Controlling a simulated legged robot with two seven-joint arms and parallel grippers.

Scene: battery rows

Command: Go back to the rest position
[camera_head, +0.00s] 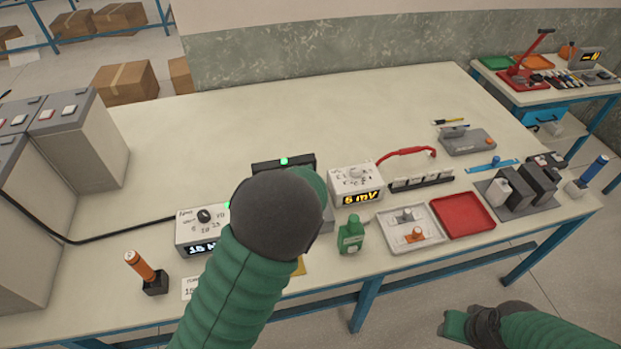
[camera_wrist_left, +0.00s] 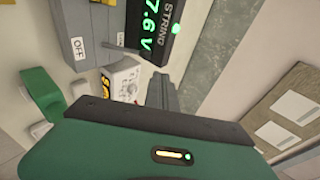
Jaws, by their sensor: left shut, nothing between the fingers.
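My left arm comes in from the bottom of the head view and reaches over the front middle of the workbench (camera_head: 290,110). Its dark wrist hides most of my left gripper (camera_head: 314,186); a green part shows at the wrist's upper right. In the left wrist view the grey fingers (camera_wrist_left: 161,92) are together and empty, with a display reading STRING 7.6 V (camera_wrist_left: 160,32) and a grey box marked OFF (camera_wrist_left: 85,30) behind them. My right gripper (camera_head: 454,326) is low at the right, beyond the bench's front edge, over the floor. Its finger opening is unclear.
Near the left arm are a white dial meter (camera_head: 200,228), a 6 mV meter (camera_head: 356,184), a green bottle (camera_head: 351,235) and an orange cylinder in a black holder (camera_head: 140,266). A red tray (camera_head: 462,214) lies right. Tall grey cabinets (camera_head: 75,140) stand left. The bench's back middle is clear.

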